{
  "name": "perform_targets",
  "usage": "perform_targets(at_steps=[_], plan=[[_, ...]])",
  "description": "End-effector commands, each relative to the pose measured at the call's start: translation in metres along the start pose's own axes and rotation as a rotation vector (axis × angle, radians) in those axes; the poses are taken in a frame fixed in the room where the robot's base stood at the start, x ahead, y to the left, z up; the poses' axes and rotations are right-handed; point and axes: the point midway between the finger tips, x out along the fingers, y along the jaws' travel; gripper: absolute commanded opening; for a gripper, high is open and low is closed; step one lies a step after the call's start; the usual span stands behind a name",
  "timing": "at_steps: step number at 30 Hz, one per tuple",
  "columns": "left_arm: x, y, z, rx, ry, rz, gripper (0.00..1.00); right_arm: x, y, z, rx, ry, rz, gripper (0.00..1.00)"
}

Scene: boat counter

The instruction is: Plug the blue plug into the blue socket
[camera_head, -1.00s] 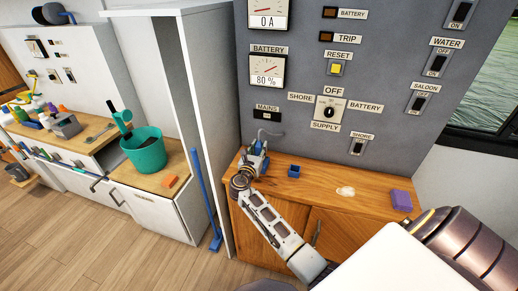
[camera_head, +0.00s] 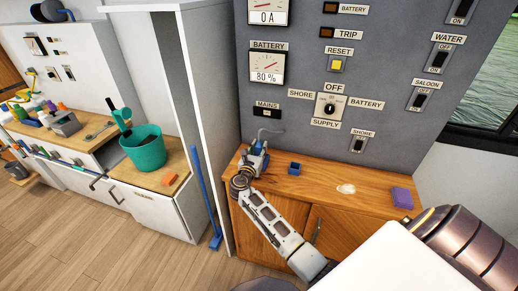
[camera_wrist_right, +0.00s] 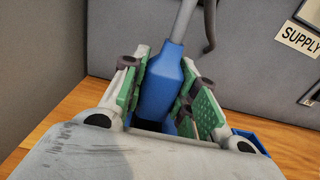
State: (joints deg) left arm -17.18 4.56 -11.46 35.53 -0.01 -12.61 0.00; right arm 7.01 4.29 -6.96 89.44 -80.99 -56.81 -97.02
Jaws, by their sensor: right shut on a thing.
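My right gripper (camera_head: 256,160) is at the left end of the wooden counter. In the right wrist view its green-padded fingers (camera_wrist_right: 165,95) are shut on the blue plug (camera_wrist_right: 160,88). A grey cable rises from the top of the plug; its lower end is hidden between the fingers. In the head view only a little blue of the plug shows at the gripper. The blue socket (camera_head: 294,168), a small box-like block, sits on the counter to the right of the gripper, apart from it. Its edge shows in the right wrist view (camera_wrist_right: 263,139). My left gripper is not in view.
The grey switch panel (camera_head: 300,125) rises behind the counter (camera_head: 325,180). A white partition (camera_head: 213,130) stands close left of the gripper. A pale lump (camera_head: 346,189) and a purple block (camera_head: 402,198) lie farther right, with bare wood around them.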

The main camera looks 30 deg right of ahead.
Motion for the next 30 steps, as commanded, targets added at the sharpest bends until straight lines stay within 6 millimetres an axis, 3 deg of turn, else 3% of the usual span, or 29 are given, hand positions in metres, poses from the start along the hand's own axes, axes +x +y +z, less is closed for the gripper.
perform_targets(at_steps=[30], plan=[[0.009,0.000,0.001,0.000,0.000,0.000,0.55,0.000,0.000,-0.016,-0.001,0.000,0.000,0.05]])
